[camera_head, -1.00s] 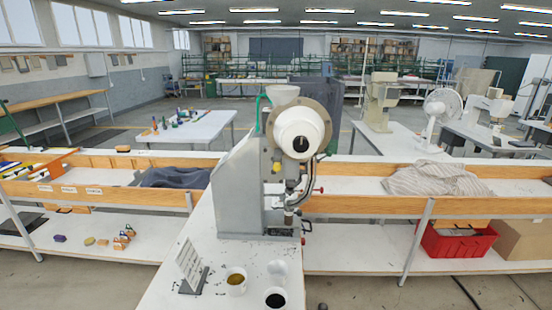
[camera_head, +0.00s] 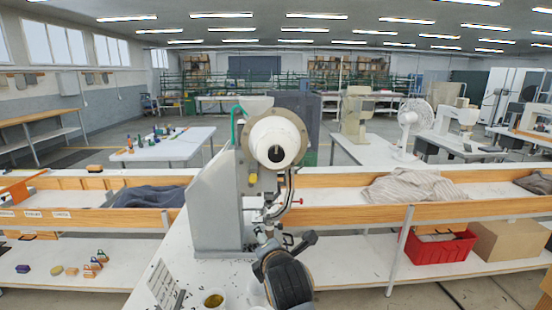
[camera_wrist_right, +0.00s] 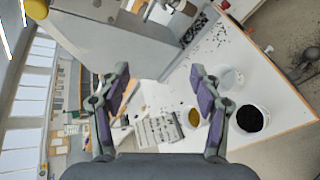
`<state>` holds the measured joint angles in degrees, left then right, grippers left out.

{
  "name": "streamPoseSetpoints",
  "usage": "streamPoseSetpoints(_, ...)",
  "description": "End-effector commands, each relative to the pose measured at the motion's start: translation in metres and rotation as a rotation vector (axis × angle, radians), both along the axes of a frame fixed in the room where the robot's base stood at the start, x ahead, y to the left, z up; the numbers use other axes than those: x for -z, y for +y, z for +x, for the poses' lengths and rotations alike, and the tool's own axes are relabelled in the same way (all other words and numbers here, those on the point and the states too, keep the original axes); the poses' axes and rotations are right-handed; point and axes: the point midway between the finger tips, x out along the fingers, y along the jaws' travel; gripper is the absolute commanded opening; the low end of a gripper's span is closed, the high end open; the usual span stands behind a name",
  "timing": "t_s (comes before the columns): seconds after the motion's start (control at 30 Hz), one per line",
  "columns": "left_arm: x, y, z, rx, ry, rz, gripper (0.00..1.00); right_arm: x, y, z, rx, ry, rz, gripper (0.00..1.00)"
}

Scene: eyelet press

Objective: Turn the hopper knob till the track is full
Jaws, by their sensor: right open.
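The grey eyelet press (camera_head: 217,210) stands on the white table, with a round white drum (camera_head: 274,142) with a dark centre on its front. A yellow knob (camera_head: 252,178) is below the drum; I cannot tell which part is the hopper knob. A curved metal track (camera_head: 289,188) runs down at the right; its fill is too small to tell. My right gripper (camera_wrist_right: 160,82) is open and empty in the wrist view, its purple-padded fingers wide apart before the press base (camera_wrist_right: 130,40). In the head view my right arm hides the press foot. My left gripper is not in view.
Cups stand on the table: one with dark bits (camera_wrist_right: 252,118), one with brass-coloured contents (camera_wrist_right: 192,118) and a white one (camera_wrist_right: 230,78). A small sign (camera_wrist_right: 160,130) stands beside them. Dark bits lie scattered near the press. Cloth (camera_head: 415,187) lies in the trough behind.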

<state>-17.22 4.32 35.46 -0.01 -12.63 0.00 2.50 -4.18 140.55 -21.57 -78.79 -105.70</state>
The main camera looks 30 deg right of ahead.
Motion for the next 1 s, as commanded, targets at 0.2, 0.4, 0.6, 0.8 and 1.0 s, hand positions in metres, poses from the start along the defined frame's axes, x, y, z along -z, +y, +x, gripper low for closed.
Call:
streamPoseSetpoints(0.2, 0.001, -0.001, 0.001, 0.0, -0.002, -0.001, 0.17, -0.137, -0.02, 0.004, -0.093, -0.021, -0.682, 0.65)
streamPoseSetpoints(0.4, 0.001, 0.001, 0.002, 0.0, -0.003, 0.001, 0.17, -0.19, -0.029, -0.009, -0.077, 0.036, -0.989, 0.65)
streamPoseSetpoints(0.6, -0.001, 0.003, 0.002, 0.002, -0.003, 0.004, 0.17, -0.197, -0.031, -0.01, -0.075, 0.052, -1.036, 0.65)
streamPoseSetpoints(0.8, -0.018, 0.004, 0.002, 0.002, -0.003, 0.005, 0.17, -0.201, -0.036, 0.001, -0.075, 0.056, -1.042, 0.65)
streamPoseSetpoints(1.0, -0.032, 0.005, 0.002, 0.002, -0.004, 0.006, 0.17, -0.199, -0.051, 0.026, -0.076, 0.055, -1.044, 0.65)
